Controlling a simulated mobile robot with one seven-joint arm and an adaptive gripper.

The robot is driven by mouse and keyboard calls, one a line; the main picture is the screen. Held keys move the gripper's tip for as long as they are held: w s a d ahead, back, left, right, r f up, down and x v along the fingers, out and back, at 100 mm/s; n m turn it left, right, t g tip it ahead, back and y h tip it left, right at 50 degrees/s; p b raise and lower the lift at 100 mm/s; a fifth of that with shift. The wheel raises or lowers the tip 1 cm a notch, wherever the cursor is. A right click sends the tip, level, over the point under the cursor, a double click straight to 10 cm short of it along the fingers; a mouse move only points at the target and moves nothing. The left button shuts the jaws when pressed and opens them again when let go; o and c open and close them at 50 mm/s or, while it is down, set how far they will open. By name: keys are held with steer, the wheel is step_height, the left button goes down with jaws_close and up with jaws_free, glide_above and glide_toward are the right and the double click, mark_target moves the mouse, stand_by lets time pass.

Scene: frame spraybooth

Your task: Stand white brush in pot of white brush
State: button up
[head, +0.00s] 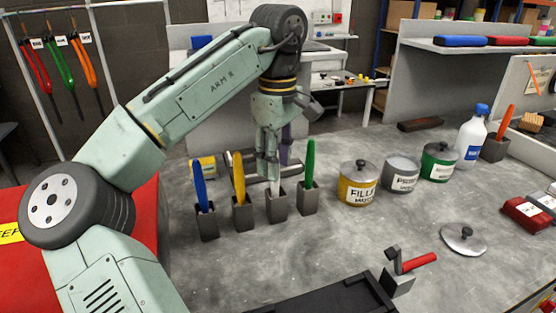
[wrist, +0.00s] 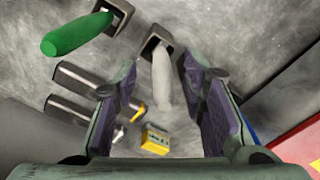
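The white brush (wrist: 162,80) stands handle up in a dark grey square pot (wrist: 153,42), its lower end inside. In the head view this pot (head: 277,208) is third from the left in a row, and the brush (head: 275,188) is mostly hidden behind my gripper. My gripper (head: 277,166) points down over the pot. In the wrist view its two fingers (wrist: 157,62) are spread apart, one on each side of the white handle, with gaps visible on both sides.
Blue (head: 200,186), yellow (head: 239,182) and green (head: 310,160) brushes stand in neighbouring pots close by. A metal rack (head: 236,165) lies behind. Labelled tins (head: 358,188) stand to the right. A lid (head: 463,239) and a red-handled tool (head: 415,262) lie nearer the front.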

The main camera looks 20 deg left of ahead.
step_height(320, 180, up, 8)
steer(key=shift+d+f+p, duration=0.15)
steer(key=shift+f+p, duration=0.05)
steer(key=shift+p, duration=0.1)
stand_by(0.3)
